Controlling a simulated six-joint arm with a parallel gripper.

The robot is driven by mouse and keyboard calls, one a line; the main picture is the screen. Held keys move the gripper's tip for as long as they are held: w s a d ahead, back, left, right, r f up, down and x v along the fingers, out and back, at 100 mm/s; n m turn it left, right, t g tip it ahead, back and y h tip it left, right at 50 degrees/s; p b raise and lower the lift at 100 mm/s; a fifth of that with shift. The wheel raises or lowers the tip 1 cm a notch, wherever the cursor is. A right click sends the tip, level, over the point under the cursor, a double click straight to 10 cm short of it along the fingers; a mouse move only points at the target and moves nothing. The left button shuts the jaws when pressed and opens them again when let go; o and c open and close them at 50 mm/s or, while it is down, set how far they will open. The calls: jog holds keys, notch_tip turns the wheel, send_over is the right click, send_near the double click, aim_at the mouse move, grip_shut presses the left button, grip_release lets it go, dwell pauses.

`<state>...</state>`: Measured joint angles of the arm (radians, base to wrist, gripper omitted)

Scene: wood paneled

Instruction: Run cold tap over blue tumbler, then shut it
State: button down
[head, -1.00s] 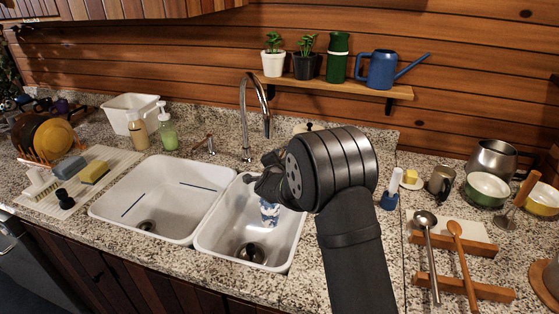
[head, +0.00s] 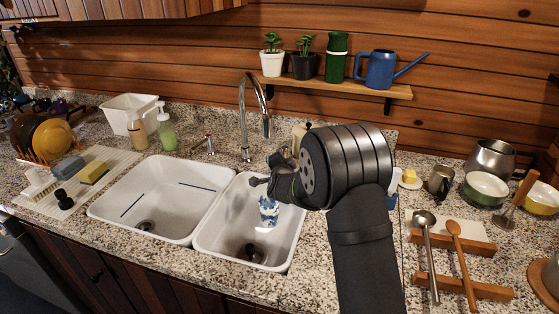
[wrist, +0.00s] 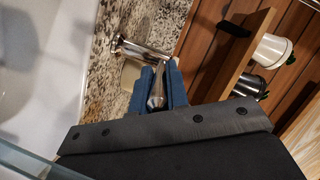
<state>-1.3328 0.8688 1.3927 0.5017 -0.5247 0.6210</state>
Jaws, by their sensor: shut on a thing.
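The blue tumbler (head: 268,211), blue and white patterned, stands in the right basin (head: 222,258). The chrome spout (head: 267,127) curves above that basin, and no water stream shows. One chrome tap handle (head: 209,144) stands left of the spout, clear of me. My gripper (wrist: 158,78) is behind the right basin, right of the spout. Its blue-padded fingers are shut on a slim silver piece (wrist: 157,92), which looks like the cold tap's lever. In the head view my wrist hides the fingertips and that lever.
The left basin (head: 110,207) is empty. Soap bottles (head: 167,135) and a white tub (head: 118,103) stand behind it. A wooden shelf (head: 345,88) with plants and a blue watering can (head: 380,70) hangs above. Utensils and bowls (head: 484,188) fill the right counter.

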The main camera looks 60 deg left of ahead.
jog(key=shift+w+d+r+n+g+y, duration=0.2)
jog(key=shift+w+n+g+y, duration=0.15)
jog(key=shift+n+g, duration=0.4)
jog(key=shift+w+d+r+n+g+y, duration=0.1)
jog(key=shift+w+d+n+g+y, duration=0.15)
jog(key=shift+w+n+g, duration=0.5)
jog(key=shift+s+f+g, duration=0.1)
jog(key=shift+s+g, duration=0.2)
jog(key=c, duration=1.4)
grip_release()
jog(key=shift+f, duration=0.1)
jog(key=shift+d, duration=0.1)
jog(key=v, duration=1.7)
jog(key=shift+d, duration=0.15)
